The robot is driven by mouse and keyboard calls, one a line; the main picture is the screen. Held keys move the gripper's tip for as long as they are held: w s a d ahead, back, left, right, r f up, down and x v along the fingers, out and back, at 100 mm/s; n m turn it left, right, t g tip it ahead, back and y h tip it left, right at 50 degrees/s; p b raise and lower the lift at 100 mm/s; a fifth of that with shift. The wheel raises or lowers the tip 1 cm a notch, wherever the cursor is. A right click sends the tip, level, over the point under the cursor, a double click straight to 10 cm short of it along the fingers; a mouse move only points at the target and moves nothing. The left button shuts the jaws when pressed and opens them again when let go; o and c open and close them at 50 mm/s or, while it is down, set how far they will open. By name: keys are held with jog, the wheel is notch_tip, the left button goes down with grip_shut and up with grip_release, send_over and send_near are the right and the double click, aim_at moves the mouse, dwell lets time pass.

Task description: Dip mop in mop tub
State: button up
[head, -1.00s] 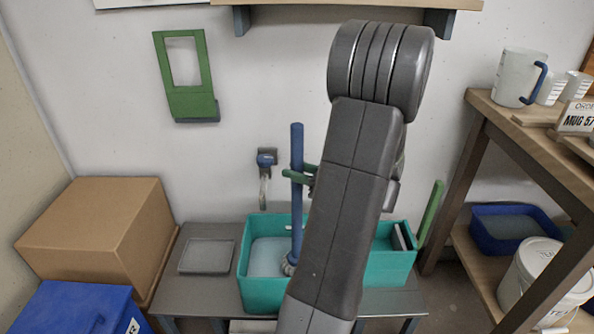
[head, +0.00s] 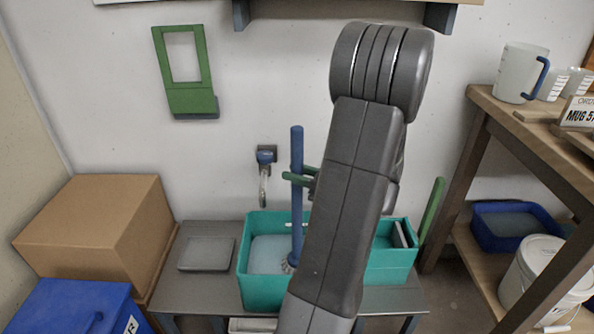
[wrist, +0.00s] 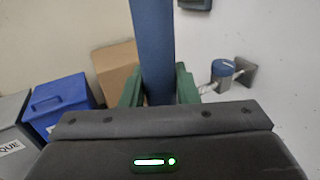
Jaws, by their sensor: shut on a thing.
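My gripper (head: 299,179) has green fingers shut on the mop handle above the tub. In the wrist view the handle (wrist: 153,50) stands between the two green fingers (wrist: 158,88). The mop head's lower part is hidden by the liquid and the tub wall. My arm hides the middle of the tub.
A wall tap (head: 265,160) is behind the tub. A grey tray (head: 205,254) lies on the bench left of it. A cardboard box (head: 85,232) and a blue bin (head: 70,310) stand at left. A wooden shelf (head: 530,130) with mugs is at right.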

aim_at(297, 159)
jog(key=shift+f, duration=0.5)
jog(key=shift+r, duration=0.1)
notch_tip(297, 159, up, 3)
jog(key=p, duration=0.7)
jog(key=shift+r, duration=0.15)
jog(key=r+p, duration=0.1)
jog(key=p, duration=0.4)
jog(key=shift+r, duration=0.25)
jog(key=shift+r+p, duration=0.1)
jog(key=shift+p, duration=0.25)
notch_tip(297, 159, up, 17)
jog(key=p, duration=1.1)
jog(key=shift+p, duration=0.35)
jog(key=shift+f, duration=0.2)
